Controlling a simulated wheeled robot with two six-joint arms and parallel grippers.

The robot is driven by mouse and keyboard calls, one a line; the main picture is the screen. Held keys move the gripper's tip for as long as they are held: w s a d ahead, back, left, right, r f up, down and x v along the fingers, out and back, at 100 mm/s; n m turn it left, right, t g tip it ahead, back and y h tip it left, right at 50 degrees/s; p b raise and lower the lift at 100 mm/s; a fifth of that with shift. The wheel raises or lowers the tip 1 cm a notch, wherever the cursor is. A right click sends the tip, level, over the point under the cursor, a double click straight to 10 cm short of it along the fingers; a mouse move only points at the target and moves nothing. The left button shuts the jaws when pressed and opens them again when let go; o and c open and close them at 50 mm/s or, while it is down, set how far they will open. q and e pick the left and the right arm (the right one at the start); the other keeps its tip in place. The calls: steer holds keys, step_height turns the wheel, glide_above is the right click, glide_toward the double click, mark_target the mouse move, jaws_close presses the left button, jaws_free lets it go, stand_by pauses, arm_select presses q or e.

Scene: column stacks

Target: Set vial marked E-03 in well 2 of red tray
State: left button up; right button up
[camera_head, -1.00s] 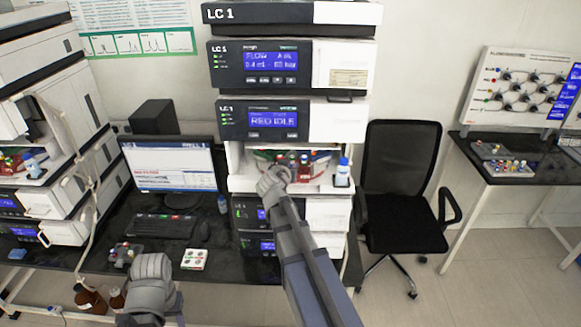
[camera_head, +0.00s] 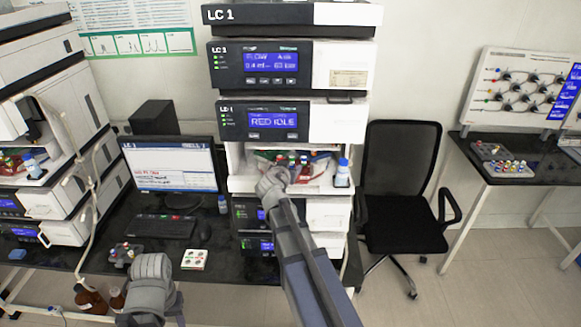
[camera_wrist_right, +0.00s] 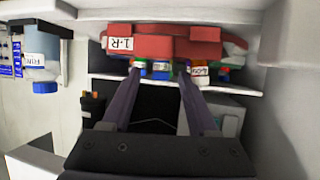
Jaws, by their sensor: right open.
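The red tray (camera_wrist_right: 165,46), marked 1-R, sits inside the open bay of the LC 1 stack and appears upside down in the right wrist view. Several capped vials show at it, including a blue-capped one (camera_wrist_right: 160,70) and a white-labelled one with an orange cap (camera_wrist_right: 200,70). I cannot read E-03 on any vial for certain. My right gripper (camera_wrist_right: 158,80) is open, its fingers reaching toward the vials, with the blue-capped one between the fingertips in the picture. In the head view it (camera_head: 275,178) hides part of the tray. My left gripper (camera_head: 150,275) is low over the bench; its fingers are hidden.
A blue-capped bottle (camera_head: 342,172) stands at the bay's right edge. The bay walls and shelf above leave little room. A small white tray (camera_head: 195,259) and a grey rack (camera_head: 124,254) lie on the bench near the keyboard (camera_head: 165,227). A chair (camera_head: 402,185) stands right.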

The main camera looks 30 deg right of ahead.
steer(key=p+v, duration=0.2)
steer(key=v, duration=0.5)
steer(key=s+a+f+n+g+y+b, duration=0.2)
steer(key=s+a+f+n+b, duration=0.15)
steer(key=a+f, duration=0.5)
steer(key=s+a+f+n+g+y+b, duration=0.2)
steer(key=s+a+f+g+b, duration=0.15)
steer(key=a+f, duration=0.45)
steer(key=s+a+f+n+g+y+b, duration=0.2)
steer(key=s+a+f+n, duration=0.1)
steer(key=s+a+f, duration=0.2)
steer(key=s+a+f+n+g+y+b, duration=0.2)
steer(key=s+a+f+n+b, duration=0.1)
steer(key=s+a, duration=0.6)
steer(key=shift+s+a+f+n, duration=0.2)
steer(key=shift+a+f+n, duration=0.25)
steer(key=shift+f, duration=0.5)
